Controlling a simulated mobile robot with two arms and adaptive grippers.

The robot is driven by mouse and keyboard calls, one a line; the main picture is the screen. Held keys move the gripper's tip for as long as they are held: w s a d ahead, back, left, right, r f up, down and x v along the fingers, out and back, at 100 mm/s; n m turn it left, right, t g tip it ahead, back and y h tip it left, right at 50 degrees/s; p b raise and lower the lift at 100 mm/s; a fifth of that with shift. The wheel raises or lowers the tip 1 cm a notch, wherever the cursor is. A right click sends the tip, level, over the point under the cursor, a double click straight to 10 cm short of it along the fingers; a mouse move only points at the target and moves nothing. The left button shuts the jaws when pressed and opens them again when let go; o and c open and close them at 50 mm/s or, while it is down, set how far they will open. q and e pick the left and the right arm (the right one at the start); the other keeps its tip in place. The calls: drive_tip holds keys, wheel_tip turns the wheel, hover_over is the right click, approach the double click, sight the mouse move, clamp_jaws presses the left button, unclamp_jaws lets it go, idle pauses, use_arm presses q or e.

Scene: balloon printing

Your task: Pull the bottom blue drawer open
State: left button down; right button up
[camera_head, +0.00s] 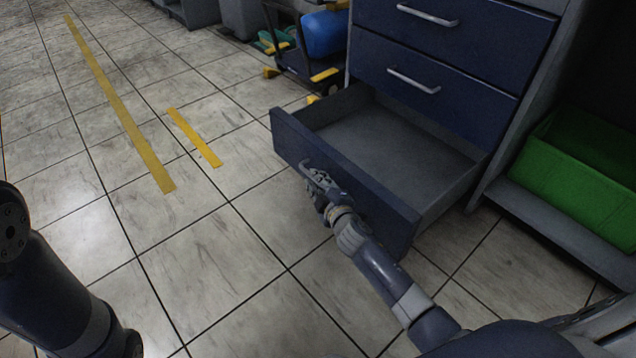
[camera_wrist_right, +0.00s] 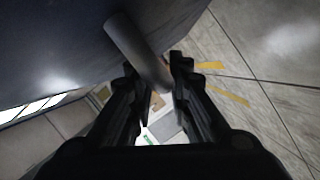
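The bottom blue drawer (camera_head: 354,181) is pulled well out of the cabinet in the head view, and its grey inside (camera_head: 395,140) looks empty. My right gripper (camera_head: 318,182) is at the front face of this drawer. In the right wrist view, the drawer's grey bar handle (camera_wrist_right: 137,48) runs between the two fingers of my right gripper (camera_wrist_right: 155,75), which close in around it with little gap. The blue drawer front (camera_wrist_right: 50,45) fills the upper left there. My left arm shows at the left edge of the head view, but its gripper is out of view.
Two shut blue drawers with handles (camera_head: 413,80) are above the open one. A green bin (camera_head: 575,175) sits on a low shelf at the right. A cart with a blue tank (camera_head: 323,33) stands behind. Tiled floor (camera_head: 235,250) with yellow tape (camera_head: 120,105) is clear in front.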

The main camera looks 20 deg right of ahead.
wheel_tip(320, 180, up, 9)
drive_tip(key=shift+r, duration=0.35)
drive_tip(key=shift+f, duration=0.1)
